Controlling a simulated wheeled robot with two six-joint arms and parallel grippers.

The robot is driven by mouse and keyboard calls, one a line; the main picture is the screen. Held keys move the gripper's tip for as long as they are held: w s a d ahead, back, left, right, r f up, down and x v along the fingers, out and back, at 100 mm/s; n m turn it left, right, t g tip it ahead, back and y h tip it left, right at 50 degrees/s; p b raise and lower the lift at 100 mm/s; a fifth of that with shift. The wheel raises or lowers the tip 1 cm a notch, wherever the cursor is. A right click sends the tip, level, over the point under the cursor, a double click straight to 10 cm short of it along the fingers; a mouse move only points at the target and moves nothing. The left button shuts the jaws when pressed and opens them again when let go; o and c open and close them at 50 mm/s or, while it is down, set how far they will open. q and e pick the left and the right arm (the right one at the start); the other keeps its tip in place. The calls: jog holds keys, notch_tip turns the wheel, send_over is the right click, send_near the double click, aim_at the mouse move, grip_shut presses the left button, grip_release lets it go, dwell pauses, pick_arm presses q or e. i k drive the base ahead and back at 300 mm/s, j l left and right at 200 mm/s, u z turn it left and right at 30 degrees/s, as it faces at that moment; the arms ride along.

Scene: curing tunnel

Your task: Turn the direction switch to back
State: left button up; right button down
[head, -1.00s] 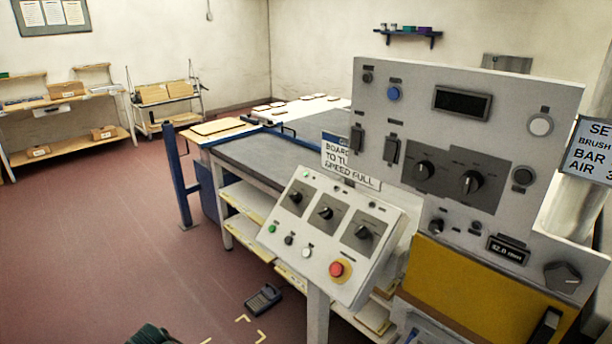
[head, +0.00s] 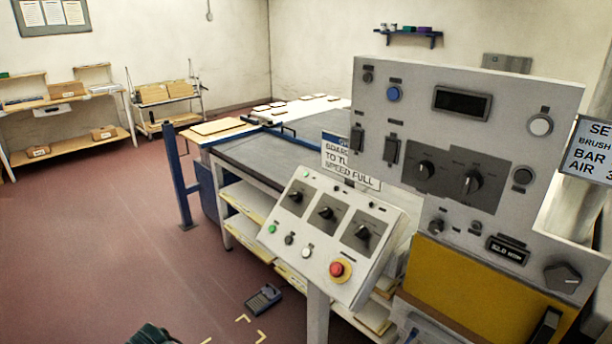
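A sloped control box (head: 322,254) stands on a post in front of the bench. It has three black rotary switches: left (head: 296,196), middle (head: 326,213) and right (head: 362,232). The labels are too small to read, so I cannot tell which is the direction switch. A dark piece at the bottom edge, left of centre, may be part of my arm. No gripper fingers show, and nothing touches the switches.
A red emergency button (head: 337,269) sits low on the control box. A yellow panel (head: 468,290) is below the grey panel. The floor (head: 95,235) at left is open.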

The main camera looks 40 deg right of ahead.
aim_at(325, 212)
jog(key=i, duration=0.45)
jog(key=i+j, duration=0.15)
jog(key=i, duration=0.25)
jog(key=z, duration=1.85)
